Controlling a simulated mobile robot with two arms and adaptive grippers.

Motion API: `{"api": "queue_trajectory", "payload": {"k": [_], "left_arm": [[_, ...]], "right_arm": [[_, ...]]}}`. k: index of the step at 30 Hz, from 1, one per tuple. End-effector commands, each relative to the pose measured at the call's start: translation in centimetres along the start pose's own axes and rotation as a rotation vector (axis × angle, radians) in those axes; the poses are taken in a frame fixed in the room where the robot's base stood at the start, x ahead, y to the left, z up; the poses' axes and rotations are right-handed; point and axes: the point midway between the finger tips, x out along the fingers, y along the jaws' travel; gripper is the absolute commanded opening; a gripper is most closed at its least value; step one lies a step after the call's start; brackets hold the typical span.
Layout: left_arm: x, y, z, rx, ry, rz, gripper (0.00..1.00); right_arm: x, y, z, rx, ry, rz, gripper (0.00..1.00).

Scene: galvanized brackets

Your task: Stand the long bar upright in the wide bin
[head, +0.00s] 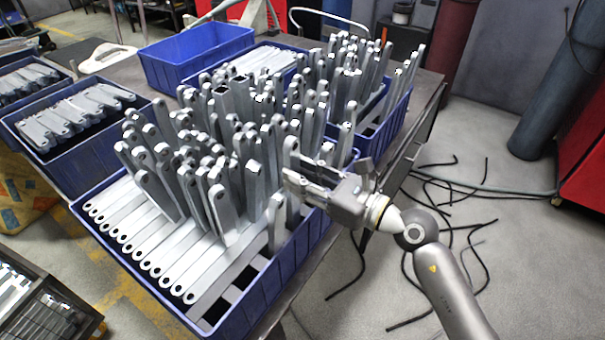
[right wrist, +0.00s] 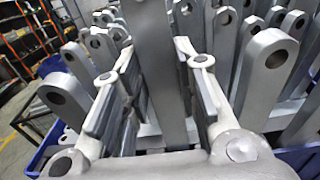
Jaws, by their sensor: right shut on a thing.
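The wide blue bin (head: 277,287) fills the middle of the head view, crowded with grey galvanized bars, many upright and others lying flat in a row at its front left. My right gripper (head: 293,178) reaches in over the bin's right side. It is shut on a long grey bar (right wrist: 160,75), which stands roughly upright between the fingers in the right wrist view. The bar's lower end is hidden, so I cannot tell whether it touches the bin floor. My left gripper is not in view.
Upright bars crowd close around my right gripper. An empty blue bin (head: 197,52) stands behind, and another bin of bars (head: 69,158) stands at left. A few dark gaps (head: 216,311) show near the wide bin's front corner. Black cables (head: 440,215) lie on the floor at right.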

Motion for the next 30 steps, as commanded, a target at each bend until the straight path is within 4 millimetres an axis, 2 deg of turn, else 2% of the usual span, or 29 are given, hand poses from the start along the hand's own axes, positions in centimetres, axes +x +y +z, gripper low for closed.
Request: {"api": "queue_trajectory", "payload": {"k": [12, 13, 18, 30], "left_arm": [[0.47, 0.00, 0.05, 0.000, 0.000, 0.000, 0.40], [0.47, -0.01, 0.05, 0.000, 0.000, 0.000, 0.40], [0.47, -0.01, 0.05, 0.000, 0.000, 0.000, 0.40], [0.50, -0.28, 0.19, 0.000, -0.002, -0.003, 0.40]], "right_arm": [[0.00, 0.00, -0.44, -0.001, -0.003, 0.000, 0.00], [0.00, 0.00, -0.44, -0.001, -0.003, 0.000, 0.29], [0.01, 0.00, -0.48, -0.001, -0.002, 0.000, 0.51], [-0.40, -0.02, -0.79, 0.000, 0.004, 0.000, 0.53]]}}
